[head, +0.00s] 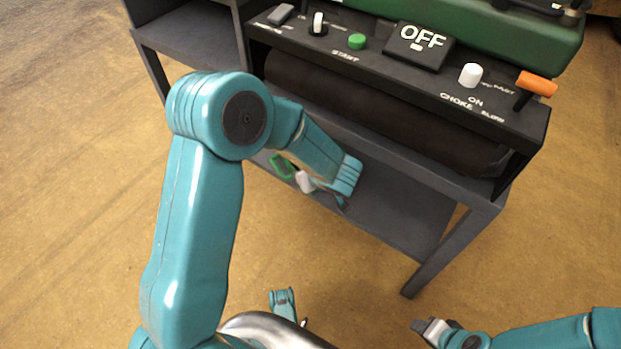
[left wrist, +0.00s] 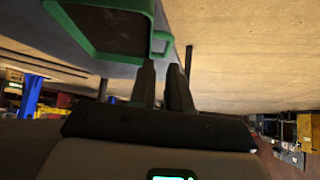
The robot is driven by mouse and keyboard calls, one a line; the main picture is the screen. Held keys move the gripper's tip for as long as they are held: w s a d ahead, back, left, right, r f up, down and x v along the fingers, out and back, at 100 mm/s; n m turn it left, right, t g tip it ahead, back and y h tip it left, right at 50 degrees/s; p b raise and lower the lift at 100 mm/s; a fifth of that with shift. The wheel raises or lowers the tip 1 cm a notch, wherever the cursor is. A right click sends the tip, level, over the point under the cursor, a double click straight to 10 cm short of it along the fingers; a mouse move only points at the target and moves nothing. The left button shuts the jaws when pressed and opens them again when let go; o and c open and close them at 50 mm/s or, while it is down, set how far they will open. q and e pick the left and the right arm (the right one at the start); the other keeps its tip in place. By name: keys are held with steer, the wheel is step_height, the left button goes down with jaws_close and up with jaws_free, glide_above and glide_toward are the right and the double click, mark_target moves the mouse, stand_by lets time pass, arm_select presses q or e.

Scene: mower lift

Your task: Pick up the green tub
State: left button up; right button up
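The green tub (head: 283,166) sits on the lower shelf of the dark stand, partly hidden behind my left arm. In the left wrist view the tub (left wrist: 88,42) shows at the top as a green rim around a dark inside, with a small green loop at its right corner. My left gripper (left wrist: 163,68) has two dark fingers with a narrow gap between them and holds nothing that I can see. Its fingertips are close to the loop; I cannot tell whether they touch it.
The dark stand's upper panel (head: 390,70) carries a green button, white knobs, an orange-handled lever (head: 536,84) and an OFF sign. A dark roller lies under the panel. The lower shelf (head: 400,215) is bare to the right of my left arm. Open floor surrounds the stand.

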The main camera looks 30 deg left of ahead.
arm_select(q)
steer(key=shift+n+t+y, duration=0.3)
steer(key=shift+n+t, duration=0.1)
steer(key=shift+t, duration=0.1)
steer(key=x, duration=0.7)
steer(key=w+r+x, duration=0.1)
steer(key=x, duration=0.3)
steer(key=shift+a+f, duration=0.1)
steer(key=shift+a, duration=0.25)
steer(key=x, duration=0.6)
steer(key=shift+w, duration=0.2)
steer(key=shift+c, duration=0.3)
steer(key=shift+r, duration=0.2)
jaws_close()
